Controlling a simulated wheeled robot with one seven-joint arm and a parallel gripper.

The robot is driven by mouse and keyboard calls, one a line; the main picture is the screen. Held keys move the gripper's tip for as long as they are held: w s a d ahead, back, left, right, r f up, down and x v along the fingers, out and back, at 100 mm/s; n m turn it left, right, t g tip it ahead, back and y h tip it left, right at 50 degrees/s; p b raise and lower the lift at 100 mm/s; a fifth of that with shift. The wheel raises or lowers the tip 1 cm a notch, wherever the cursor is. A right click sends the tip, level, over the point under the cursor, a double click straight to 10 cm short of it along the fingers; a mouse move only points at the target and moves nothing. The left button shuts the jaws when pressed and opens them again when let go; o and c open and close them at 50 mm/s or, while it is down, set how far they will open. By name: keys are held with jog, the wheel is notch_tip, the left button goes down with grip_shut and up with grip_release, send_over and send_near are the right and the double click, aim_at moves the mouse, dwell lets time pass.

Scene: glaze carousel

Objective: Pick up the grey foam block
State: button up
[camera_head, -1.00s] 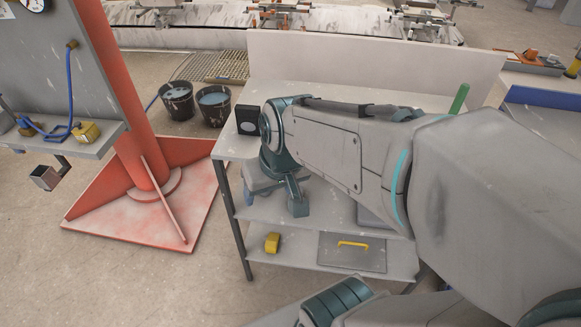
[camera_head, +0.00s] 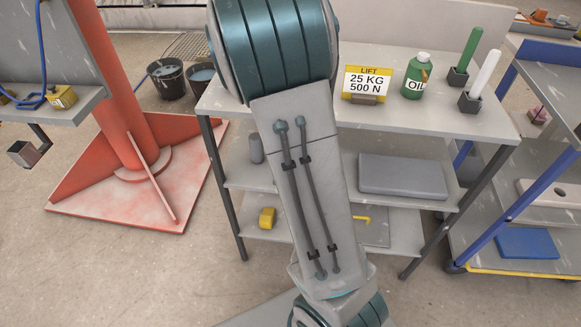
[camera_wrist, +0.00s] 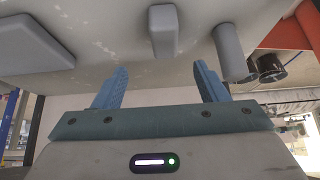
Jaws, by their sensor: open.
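In the wrist view, a small grey block (camera_wrist: 163,30) with rounded edges lies on the grey shelf, straight beyond my gripper (camera_wrist: 160,68). It fits the grey foam block, though its material cannot be told. My gripper is open, its two blue fingers spread and empty, with the block ahead of them and apart from them. In the head view my arm hides both the gripper and this block. A wide grey slab (camera_head: 403,176) lies on the middle shelf; it also shows at left in the wrist view (camera_wrist: 30,45).
A grey cylinder (camera_head: 256,150) stands on the shelf left of my arm. The tabletop above holds a load sign (camera_head: 367,82), a green oil bottle (camera_head: 416,76) and two upright rods in holders. Table legs and a blue-framed cart (camera_head: 520,190) bound the right.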

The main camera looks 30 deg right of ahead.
jog(key=b+x, duration=0.4)
jog(key=x, duration=0.3)
jog(key=shift+w+f+b, duration=0.15)
jog(key=shift+f+b, duration=0.25)
jog(key=b+x, duration=0.1)
jog(key=x, duration=0.1)
jog(key=b+x, duration=0.1)
jog(key=x, duration=0.2)
jog(key=shift+w+a, duration=0.15)
jog(key=shift+a, duration=0.1)
jog(key=shift+w+d+f+b, duration=0.15)
jog(key=shift+w+f+b, duration=0.05)
jog(key=shift+w+b, duration=0.15)
jog(key=shift+s, duration=0.1)
jog(key=c, duration=1.1)
